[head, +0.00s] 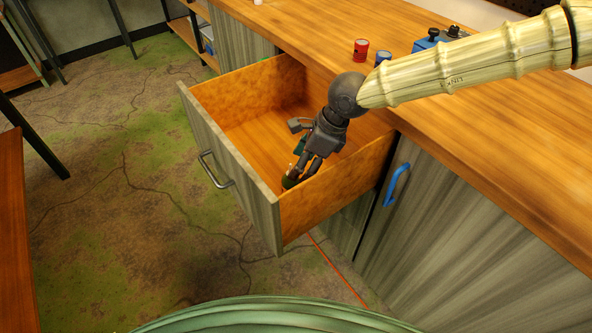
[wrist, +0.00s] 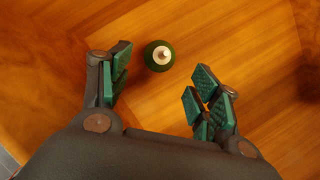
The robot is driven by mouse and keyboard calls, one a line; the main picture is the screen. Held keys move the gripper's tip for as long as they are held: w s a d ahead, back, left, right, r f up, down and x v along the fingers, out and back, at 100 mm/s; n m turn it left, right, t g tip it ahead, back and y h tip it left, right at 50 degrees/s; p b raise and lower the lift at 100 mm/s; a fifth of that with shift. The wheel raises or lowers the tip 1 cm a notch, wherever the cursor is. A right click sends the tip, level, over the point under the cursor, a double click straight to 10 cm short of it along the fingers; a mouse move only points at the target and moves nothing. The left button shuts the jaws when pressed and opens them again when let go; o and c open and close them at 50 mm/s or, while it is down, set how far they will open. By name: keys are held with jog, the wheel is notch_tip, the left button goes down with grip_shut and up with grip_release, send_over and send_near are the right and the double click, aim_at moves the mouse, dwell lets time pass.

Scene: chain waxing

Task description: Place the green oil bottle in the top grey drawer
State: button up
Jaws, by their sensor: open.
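The top grey drawer (head: 236,172) is pulled out, with a grey front and a bare orange-brown wooden inside. The green oil bottle (head: 289,180) stands inside it near the front right corner, partly hidden by my fingers. In the wrist view the bottle (wrist: 159,56) is seen from above, upright, with a pale tip, on the wooden drawer floor. My gripper (head: 303,160) reaches down into the drawer above and around the bottle. Its green-padded fingers (wrist: 165,80) are spread, with a gap to the bottle on both sides.
The wooden counter (head: 480,120) runs along the right and back. A cabinet door with a blue handle (head: 397,185) is right of the drawer. The rest of the drawer looks empty.

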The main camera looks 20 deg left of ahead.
jog(key=shift+v, duration=1.55)
jog(key=shift+c, duration=0.3)
